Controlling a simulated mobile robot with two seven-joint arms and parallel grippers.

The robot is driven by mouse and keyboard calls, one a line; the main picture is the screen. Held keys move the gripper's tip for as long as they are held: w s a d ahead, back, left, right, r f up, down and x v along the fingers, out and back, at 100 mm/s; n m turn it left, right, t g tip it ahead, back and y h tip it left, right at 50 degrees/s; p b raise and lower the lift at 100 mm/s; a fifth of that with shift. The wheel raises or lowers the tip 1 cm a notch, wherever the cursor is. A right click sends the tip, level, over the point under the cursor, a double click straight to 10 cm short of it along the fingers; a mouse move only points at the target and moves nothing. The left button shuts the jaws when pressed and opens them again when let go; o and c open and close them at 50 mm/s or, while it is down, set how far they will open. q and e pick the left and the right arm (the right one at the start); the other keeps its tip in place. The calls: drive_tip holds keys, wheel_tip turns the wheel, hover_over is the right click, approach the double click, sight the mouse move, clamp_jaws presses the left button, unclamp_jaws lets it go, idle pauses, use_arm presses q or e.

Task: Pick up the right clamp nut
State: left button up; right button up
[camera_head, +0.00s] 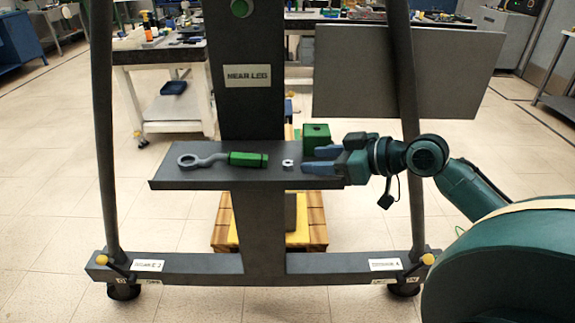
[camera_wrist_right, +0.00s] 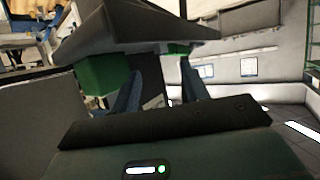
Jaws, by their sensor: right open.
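A small pale metal nut (camera_head: 288,164), the only nut I can make out, lies on the dark shelf (camera_head: 200,182) in the head view. My right gripper (camera_head: 308,160) reaches in from the right, low over the shelf. Its two blue fingers are spread, with the tips just right of the nut and apart from it. Nothing shows between them. In the wrist view the fingers (camera_wrist_right: 160,78) point toward the shelf (camera_wrist_right: 140,25), and I cannot make out the nut there. My left gripper is not in view.
A green block (camera_head: 317,136) stands just behind the fingers; it also shows in the wrist view (camera_wrist_right: 105,74). Left of the nut lie a green cylinder (camera_head: 248,159) and a grey ring-ended tool (camera_head: 200,160). A dark upright post (camera_head: 245,110) rises behind the shelf.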

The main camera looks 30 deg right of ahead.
sight(290, 164)
drive_tip(key=shift+f+x, duration=0.15)
drive_tip(key=shift+x, duration=1.3)
drive_tip(key=shift+f+x, duration=0.1)
drive_tip(key=shift+x, duration=1.35)
drive_tip(key=shift+s+a, duration=0.1)
drive_tip(key=shift+s, duration=0.05)
drive_tip(key=shift+c, duration=0.5)
clamp_jaws()
